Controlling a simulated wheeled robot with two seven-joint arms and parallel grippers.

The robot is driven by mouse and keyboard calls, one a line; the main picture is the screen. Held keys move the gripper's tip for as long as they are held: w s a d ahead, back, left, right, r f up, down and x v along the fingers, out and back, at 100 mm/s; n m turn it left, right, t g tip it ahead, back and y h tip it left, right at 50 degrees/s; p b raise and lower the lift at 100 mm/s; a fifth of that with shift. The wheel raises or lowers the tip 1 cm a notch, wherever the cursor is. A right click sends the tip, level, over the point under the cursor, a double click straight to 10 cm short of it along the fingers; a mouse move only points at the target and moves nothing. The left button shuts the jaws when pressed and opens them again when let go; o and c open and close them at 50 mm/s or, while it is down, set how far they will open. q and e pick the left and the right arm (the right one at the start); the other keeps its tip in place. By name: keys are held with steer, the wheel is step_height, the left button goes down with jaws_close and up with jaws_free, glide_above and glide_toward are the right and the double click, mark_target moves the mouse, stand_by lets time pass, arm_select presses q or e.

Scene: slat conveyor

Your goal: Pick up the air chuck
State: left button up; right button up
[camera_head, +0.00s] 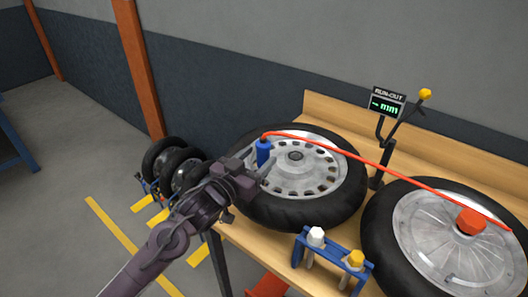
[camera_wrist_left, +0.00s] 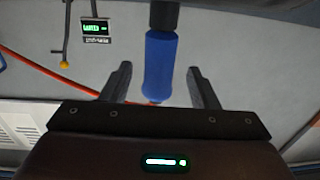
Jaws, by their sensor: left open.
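The air chuck (camera_head: 263,150) is a blue cylinder with a dark end, with a red hose at its top, above the left wheel in the head view. My left gripper (camera_head: 260,161) is open at the air chuck. In the left wrist view, the blue body (camera_wrist_left: 158,60) shows between the two spread fingers of the left gripper (camera_wrist_left: 159,70), with gaps on both sides. Whether it stands fully between them in depth is hard to tell. My right gripper is out of view.
A spoked wheel (camera_head: 340,181) and a second wheel (camera_head: 405,237) with a red hub piece (camera_head: 470,222) lie on the wooden bench. A run-out gauge (camera_head: 387,103) stands behind. A blue rack (camera_head: 333,262) holds white-topped and yellow-topped tools in front. The red hose (camera_head: 390,170) crosses above both wheels.

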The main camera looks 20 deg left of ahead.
mark_target(259, 155)
arm_select(q)
steer(key=x, duration=0.1)
steer(key=p+x, duration=0.1)
steer(key=x, duration=0.2)
steer(key=shift+r+p, duration=0.25)
steer(key=shift+p, duration=0.1)
steer(key=shift+w+d+f, duration=0.15)
steer(key=shift+w+d, duration=0.05)
steer(key=shift+w, duration=0.2)
steer(key=c, duration=1)
steer(key=shift+c, duration=0.6)
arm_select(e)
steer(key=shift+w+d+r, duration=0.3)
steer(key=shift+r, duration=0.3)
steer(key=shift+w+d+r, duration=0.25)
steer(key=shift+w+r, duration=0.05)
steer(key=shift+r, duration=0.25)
